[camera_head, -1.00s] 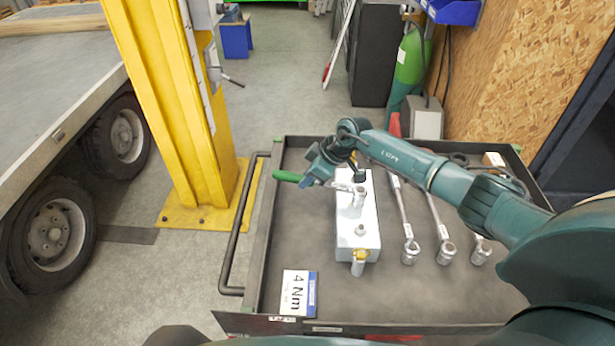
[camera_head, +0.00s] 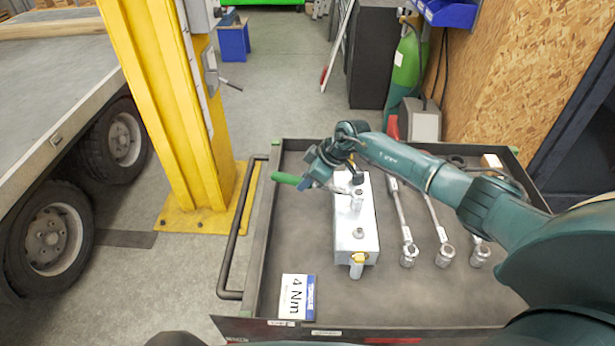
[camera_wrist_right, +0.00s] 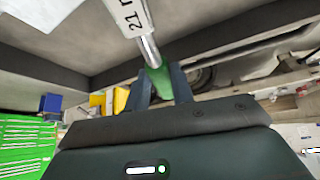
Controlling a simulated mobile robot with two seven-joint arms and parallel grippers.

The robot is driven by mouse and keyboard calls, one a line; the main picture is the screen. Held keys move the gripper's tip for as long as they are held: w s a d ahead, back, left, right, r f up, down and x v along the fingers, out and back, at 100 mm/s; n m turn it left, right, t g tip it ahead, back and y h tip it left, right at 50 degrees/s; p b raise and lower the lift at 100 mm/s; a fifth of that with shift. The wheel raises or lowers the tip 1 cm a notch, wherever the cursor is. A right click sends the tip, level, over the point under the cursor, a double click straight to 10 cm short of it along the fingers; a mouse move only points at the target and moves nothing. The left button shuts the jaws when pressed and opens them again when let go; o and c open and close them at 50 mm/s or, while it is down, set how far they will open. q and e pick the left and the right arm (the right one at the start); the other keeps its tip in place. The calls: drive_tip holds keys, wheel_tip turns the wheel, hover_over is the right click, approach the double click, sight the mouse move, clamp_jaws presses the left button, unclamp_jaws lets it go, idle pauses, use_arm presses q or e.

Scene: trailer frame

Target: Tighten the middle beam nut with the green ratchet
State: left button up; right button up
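The metal beam (camera_head: 348,246) lies on the tray, pale grey and block-shaped. One nut (camera_head: 359,233) shows on its near part, and a yellow-and-silver fitting (camera_head: 357,262) is at its near end. My right gripper (camera_head: 312,172) is shut on the green handle (camera_head: 286,178) of the ratchet, left of the beam. The ratchet's head (camera_head: 357,201) stands over the middle of the beam; its nut is hidden, and I cannot tell if it is fully seated. In the right wrist view, the green handle (camera_wrist_right: 160,79) sits between my right gripper's fingers (camera_wrist_right: 160,92). My left gripper is not in view.
Several other wrenches (camera_head: 408,252) lie right of the beam on the dark tray (camera_head: 390,303). A tray handle (camera_head: 234,240) and yellow post (camera_head: 170,110) stand left. The tray's front centre is clear.

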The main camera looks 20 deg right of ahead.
clamp_jaws()
drive_tip(key=shift+a+r, duration=0.1)
drive_tip(key=shift+r, duration=0.05)
drive_tip(key=shift+r, duration=0.25)
drive_tip(key=shift+r, duration=0.15)
drive_tip(key=shift+r, duration=0.25)
drive_tip(key=shift+r, duration=0.2)
idle(0.5)
drive_tip(key=shift+r, duration=0.2)
drive_tip(key=shift+r, duration=0.35)
idle(0.5)
